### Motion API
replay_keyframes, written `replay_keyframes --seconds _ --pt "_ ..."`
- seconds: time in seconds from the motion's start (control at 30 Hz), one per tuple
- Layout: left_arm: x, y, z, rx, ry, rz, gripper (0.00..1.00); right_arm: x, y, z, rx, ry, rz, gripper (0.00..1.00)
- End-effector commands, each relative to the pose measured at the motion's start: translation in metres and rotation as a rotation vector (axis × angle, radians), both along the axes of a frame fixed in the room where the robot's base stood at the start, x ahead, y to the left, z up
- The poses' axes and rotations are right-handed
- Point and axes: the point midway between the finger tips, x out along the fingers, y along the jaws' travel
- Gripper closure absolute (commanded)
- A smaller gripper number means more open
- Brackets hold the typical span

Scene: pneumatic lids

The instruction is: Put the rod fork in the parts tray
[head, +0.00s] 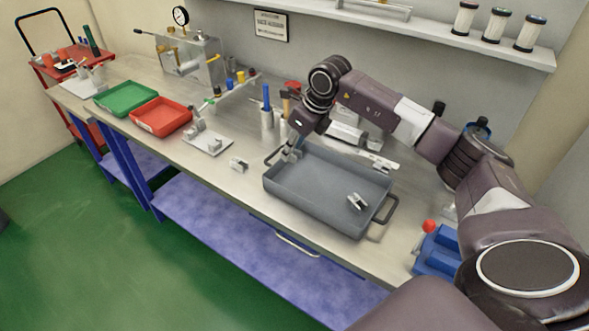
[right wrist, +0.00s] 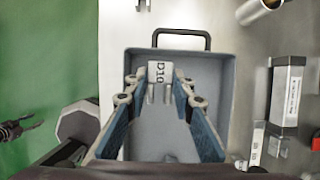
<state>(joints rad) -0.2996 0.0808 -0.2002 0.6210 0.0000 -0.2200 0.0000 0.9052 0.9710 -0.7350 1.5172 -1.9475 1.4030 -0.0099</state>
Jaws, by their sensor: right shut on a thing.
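My right gripper (head: 290,152) is low at the left end of a grey tray (head: 329,223) with handles. In the right wrist view the gripper (right wrist: 160,84) is shut on a pale two-pronged rod fork (right wrist: 161,72) marked "D10". The fork is over the tray (right wrist: 133,62), near its handle end; whether it touches the tray floor I cannot tell. A similar small metal piece (head: 357,201) lies inside the tray towards its right end. My left gripper seems to be the dark claw (right wrist: 18,129) at the left edge of the right wrist view; its opening is unclear.
Another small metal part (head: 239,164) lies on the bench left of the tray. A pale plate (head: 208,145) with parts, a red tray (head: 160,130) and a green tray (head: 125,112) stand farther left. A blue device with a red knob (head: 429,226) stands at the right.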

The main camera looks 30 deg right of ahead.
Motion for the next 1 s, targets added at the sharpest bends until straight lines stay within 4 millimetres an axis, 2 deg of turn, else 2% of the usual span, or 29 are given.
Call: replay_keyframes --seconds 0.1,0.2,0.37,0.6,0.7,1.0 --pt "0.000 0.000 0.012 0.000 0.000 0.000 0.54 -0.001 0.001 -0.027 0.002 0.005 0.001 1.00" --pt "0.000 0.000 0.015 0.000 0.000 0.000 0.54 -0.001 0.001 -0.043 0.001 0.003 0.001 1.00" --pt "0.000 0.000 0.018 0.000 0.001 0.000 0.54 0.000 0.001 -0.056 0.002 0.001 0.001 1.00" --pt "-0.001 0.000 0.028 0.000 0.001 0.000 0.54 -0.001 0.001 -0.090 0.002 0.003 0.001 1.00" --pt "-0.001 0.000 0.029 0.000 0.001 0.000 0.54 0.000 0.001 -0.096 0.001 0.001 0.002 1.00" --pt "-0.001 0.000 0.025 0.000 0.001 0.000 0.54 0.000 0.001 -0.099 0.001 -0.001 0.002 1.00"
